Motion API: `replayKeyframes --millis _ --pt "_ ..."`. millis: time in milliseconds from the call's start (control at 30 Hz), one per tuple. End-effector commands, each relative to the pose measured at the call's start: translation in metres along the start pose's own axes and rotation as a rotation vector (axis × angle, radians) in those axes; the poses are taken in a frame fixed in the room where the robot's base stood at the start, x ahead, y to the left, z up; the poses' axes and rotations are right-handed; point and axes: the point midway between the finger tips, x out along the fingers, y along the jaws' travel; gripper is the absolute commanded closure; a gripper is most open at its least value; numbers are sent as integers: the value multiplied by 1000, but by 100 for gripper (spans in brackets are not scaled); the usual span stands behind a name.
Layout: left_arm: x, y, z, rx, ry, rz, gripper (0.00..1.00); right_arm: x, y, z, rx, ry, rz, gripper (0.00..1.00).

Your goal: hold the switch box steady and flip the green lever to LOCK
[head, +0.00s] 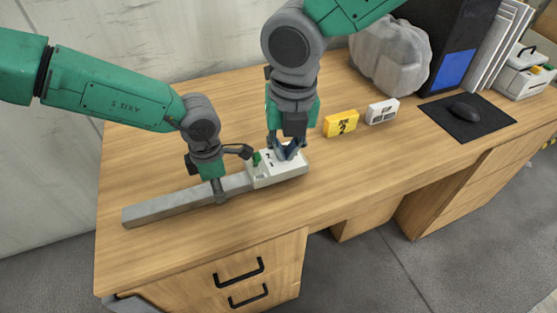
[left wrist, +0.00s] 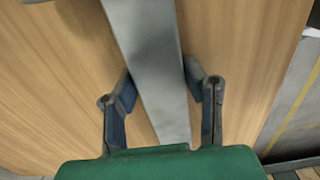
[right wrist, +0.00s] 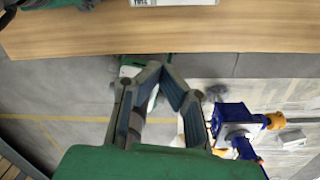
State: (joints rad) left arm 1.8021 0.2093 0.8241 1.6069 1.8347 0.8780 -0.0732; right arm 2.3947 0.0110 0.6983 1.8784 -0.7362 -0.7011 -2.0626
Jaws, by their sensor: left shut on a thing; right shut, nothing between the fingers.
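The white switch box (head: 290,172) lies on the desk, with dark marks on its top. The green lever (head: 257,159) sticks up near its left end. A long grey bar (head: 160,210) meets the box's left end. My left gripper (head: 232,177) is shut across this bar, left of the box; the left wrist view shows a finger on each side of the bar (left wrist: 150,50). My right gripper (head: 287,153) is shut and empty, pointing down over the box's top, right of the lever. I cannot tell whether its tips touch the box. Its closed fingers show in the right wrist view (right wrist: 163,68).
A yellow block (head: 341,124) and a white block (head: 382,111) stand to the right of the box. Beyond are a translucent bag (head: 391,58), a mouse (head: 465,111) on a black mat (head: 440,113), and binders. The desk's front strip is clear.

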Motion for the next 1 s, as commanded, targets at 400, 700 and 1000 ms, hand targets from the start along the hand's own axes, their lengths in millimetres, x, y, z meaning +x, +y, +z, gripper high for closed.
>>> replayKeyframes --millis 400,700,1000 --pt "0 0 2 -4 12 2 100 -1 -8 2 -255 -13 -22 100" --pt "-1 0 1 -3 8 3 100 5 -6 2 -253 -11 -25 100" --pt "-1 2 -2 -4 4 3 100 58 -3 1 -254 -7 -30 100"
